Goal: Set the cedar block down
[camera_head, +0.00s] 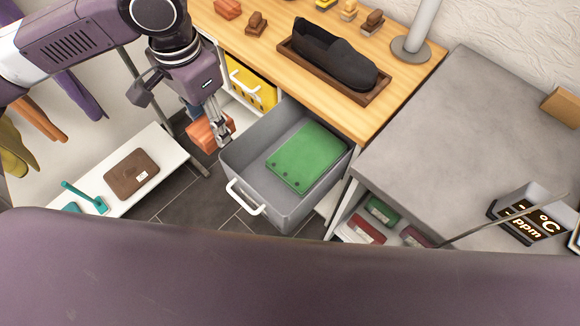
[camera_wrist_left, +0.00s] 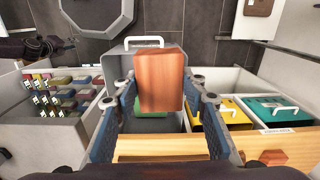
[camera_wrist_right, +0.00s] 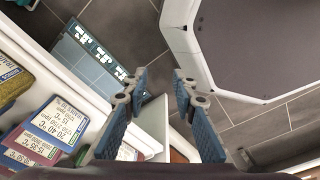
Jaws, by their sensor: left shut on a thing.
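The cedar block (camera_head: 203,135) is reddish-brown, and my left gripper (camera_head: 221,136) is shut on it. In the left wrist view the block (camera_wrist_left: 159,80) sits between the two fingers and covers part of the grey bin. In the head view the block is in the air just left of the grey open drawer bin (camera_head: 284,209). A green board (camera_head: 306,158) lies in the bin. My right gripper (camera_wrist_right: 160,82) shows only in its own wrist view, with its fingers apart and nothing between them.
A wooden bench top (camera_head: 277,28) carries a dark shoe form (camera_head: 335,55) in a tray and several small blocks. A yellow bin (camera_head: 252,88) is under the bench. A white low bench (camera_head: 165,153) holds a brown board (camera_head: 132,174). A grey counter (camera_head: 470,130) stands at right.

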